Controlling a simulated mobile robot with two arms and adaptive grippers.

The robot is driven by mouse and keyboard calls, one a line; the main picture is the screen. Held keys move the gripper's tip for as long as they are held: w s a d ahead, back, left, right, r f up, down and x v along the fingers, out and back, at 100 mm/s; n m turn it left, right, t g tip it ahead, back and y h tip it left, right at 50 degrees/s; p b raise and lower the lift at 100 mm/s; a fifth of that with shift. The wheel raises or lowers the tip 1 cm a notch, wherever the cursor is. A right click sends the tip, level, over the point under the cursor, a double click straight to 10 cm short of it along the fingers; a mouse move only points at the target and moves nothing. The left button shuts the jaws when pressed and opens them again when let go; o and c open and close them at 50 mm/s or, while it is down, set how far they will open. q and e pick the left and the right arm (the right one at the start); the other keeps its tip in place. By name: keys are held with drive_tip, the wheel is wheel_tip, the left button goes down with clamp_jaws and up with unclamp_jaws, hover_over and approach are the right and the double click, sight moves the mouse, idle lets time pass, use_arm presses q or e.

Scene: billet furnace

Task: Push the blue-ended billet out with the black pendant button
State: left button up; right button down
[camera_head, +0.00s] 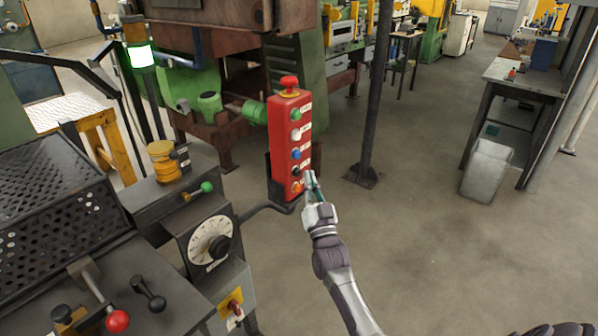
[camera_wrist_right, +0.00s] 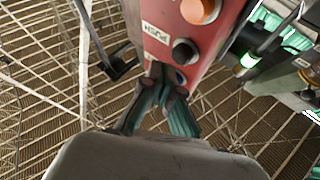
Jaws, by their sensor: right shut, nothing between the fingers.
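The red pendant box (camera_head: 284,150) stands upright with a column of coloured buttons and a red mushroom knob (camera_head: 289,85) on top. The black button (camera_head: 296,171) sits between the blue button (camera_head: 296,154) and the orange button (camera_head: 297,187). It also shows in the right wrist view (camera_wrist_right: 185,50). My right gripper (camera_head: 311,179) is shut and empty, with its fingertips close to the pendant's face near the black button. In the wrist view its fingertips (camera_wrist_right: 164,80) overlap the pendant's edge; contact cannot be told. No blue-ended billet is seen. My left gripper is not in view.
A control console (camera_head: 185,210) with a dial (camera_head: 210,242) and levers stands left of the pendant. A dark post (camera_head: 374,100) rises behind my gripper. A workbench (camera_head: 530,78) and grey bin (camera_head: 487,170) are at the right. The floor between is clear.

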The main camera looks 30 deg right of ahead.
drive_tip(key=s, duration=0.1)
drive_tip(key=s+d+p, duration=0.1)
drive_tip(key=s, duration=0.1)
drive_tip(key=s+d+p, duration=0.1)
drive_tip(key=shift+s, duration=0.3)
idle(0.3)
idle(2.7)
